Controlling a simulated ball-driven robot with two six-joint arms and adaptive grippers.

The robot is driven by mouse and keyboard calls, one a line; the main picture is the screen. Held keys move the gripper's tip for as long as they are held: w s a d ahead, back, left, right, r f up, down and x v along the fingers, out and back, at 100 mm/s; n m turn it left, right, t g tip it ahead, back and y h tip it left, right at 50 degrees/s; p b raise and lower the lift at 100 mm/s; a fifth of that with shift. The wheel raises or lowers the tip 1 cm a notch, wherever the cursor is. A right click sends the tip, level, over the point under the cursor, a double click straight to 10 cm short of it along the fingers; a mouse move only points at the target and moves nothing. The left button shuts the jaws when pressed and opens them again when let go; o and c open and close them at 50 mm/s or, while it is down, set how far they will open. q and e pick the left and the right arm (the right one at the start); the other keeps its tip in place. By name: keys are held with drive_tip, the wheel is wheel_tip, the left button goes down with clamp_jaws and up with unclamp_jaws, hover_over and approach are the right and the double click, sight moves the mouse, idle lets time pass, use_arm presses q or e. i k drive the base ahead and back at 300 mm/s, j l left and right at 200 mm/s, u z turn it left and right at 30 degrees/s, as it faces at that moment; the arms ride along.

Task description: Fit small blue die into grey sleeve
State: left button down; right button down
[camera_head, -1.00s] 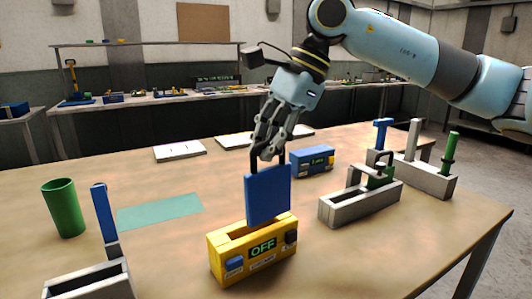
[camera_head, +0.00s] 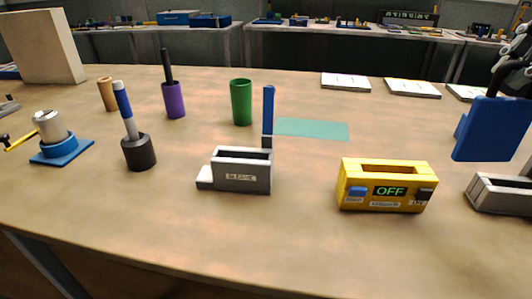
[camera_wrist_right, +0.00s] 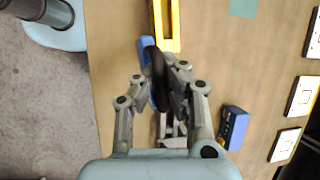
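The grey sleeve (camera_head: 256,173) is a slotted block with a small label and an open top. It stands on the table left of the yellow box, with an upright blue-topped lever (camera_head: 268,108) at its back right corner. The small blue die (camera_head: 490,130) is a flat blue plate hanging upright at the right edge of the head view. My right gripper (camera_head: 497,86) is shut on its dark handle, as the wrist view shows (camera_wrist_right: 162,75). The die is in the air, right of the yellow box and well apart from the sleeve. My left gripper is not in view.
A yellow slotted box (camera_head: 388,186) with an OFF display stands between sleeve and die. A grey tray (camera_head: 500,193) is at the right edge. A black holder (camera_head: 138,152), purple cup (camera_head: 174,100) and green cup (camera_head: 241,102) stand left of and behind the sleeve. The teal mat (camera_head: 312,129) is bare.

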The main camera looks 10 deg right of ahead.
sight(244, 183)
drive_tip(key=i+j, duration=0.15)
drive_tip(key=j, duration=0.25)
drive_tip(key=i+j, duration=0.1)
drive_tip(key=j, duration=0.3)
drive_tip(key=i+j, duration=0.15)
drive_tip(key=j, duration=0.25)
drive_tip(key=i+j, duration=0.15)
drive_tip(key=j, duration=0.25)
